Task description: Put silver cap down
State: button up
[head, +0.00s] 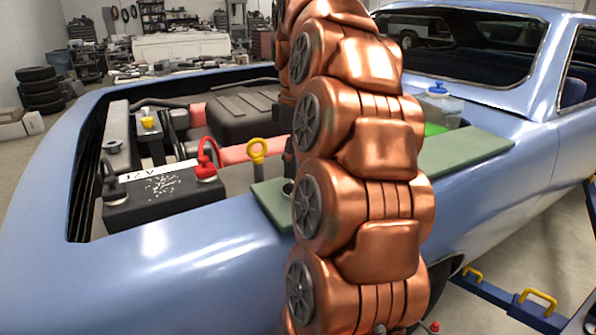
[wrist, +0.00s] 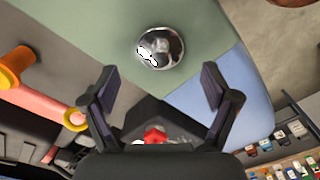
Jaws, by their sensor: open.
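The silver cap (wrist: 160,48) is a round, shiny dome in the wrist view. It lies on the green mat (wrist: 85,30), near the mat's edge. My gripper (wrist: 160,80) is open, its two dark fingers spread wide with nothing between the tips. The cap is beyond the fingertips and apart from them in the picture. In the head view my copper arm covers the middle of the green mat (head: 465,155) and hides the gripper.
The blue car's fender (head: 185,240) runs along the front. The open engine bay holds a battery (head: 150,200) with a red clamp (head: 207,160), and a yellow dipstick ring (head: 257,149) stands near the mat. A blue-capped reservoir (head: 440,103) stands behind the mat. The mat's right part is clear.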

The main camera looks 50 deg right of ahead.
jog(key=shift+r+p, duration=1.15)
jog(key=shift+r, duration=0.2)
